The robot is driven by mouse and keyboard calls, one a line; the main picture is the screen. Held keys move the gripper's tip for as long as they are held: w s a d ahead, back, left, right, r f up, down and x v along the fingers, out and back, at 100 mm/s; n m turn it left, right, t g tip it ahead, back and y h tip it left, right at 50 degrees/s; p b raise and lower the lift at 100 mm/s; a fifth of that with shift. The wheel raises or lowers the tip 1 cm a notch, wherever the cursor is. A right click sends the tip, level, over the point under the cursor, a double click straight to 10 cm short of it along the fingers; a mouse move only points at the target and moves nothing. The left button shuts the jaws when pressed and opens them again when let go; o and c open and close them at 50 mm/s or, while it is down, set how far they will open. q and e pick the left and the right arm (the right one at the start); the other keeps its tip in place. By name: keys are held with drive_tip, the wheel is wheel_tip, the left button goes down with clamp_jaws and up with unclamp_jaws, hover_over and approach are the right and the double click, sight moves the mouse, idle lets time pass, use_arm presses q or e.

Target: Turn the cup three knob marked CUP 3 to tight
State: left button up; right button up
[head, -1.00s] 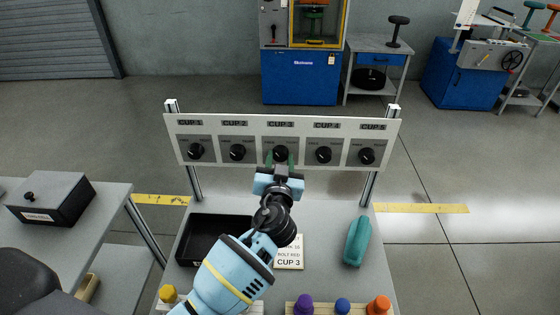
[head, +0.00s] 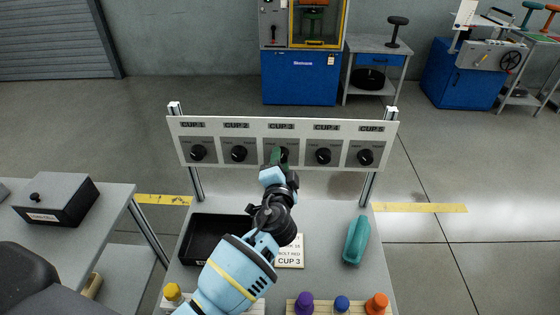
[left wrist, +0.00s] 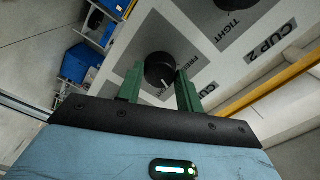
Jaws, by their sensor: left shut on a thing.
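The CUP 3 knob (head: 284,151) is a black round knob in the middle of the white panel (head: 220,128). In the head view my left gripper (head: 280,157) partly covers it. In the left wrist view the knob (left wrist: 160,69) sits between the two green fingers of my left gripper (left wrist: 159,88), which is shut on it. A short white mark shows on the knob's face. The word FREE is beside the knob on the side towards CUP 2. The CUP 3 TIGHT label is hidden from me. My right gripper is not in view.
Black knobs for CUP 2 (head: 239,153) and CUP 4 (head: 323,155) flank it closely. On the bench below are a black tray (head: 205,240), a CUP 3 card (head: 290,258), a teal object (head: 356,240) and several coloured pegs. The bench behind the card is clear.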

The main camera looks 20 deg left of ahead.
use_arm(q)
drive_tip(key=shift+m+p, duration=0.65)
drive_tip(key=shift+m, duration=1.85)
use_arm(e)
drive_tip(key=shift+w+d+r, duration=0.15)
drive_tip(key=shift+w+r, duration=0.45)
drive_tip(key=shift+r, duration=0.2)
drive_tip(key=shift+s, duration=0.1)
use_arm(q)
drive_tip(key=o, duration=1)
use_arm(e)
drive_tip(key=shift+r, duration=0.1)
use_arm(q)
drive_tip(key=v, duration=0.7)
drive_tip(key=shift+s, duration=0.4)
drive_tip(key=shift+d, duration=0.1)
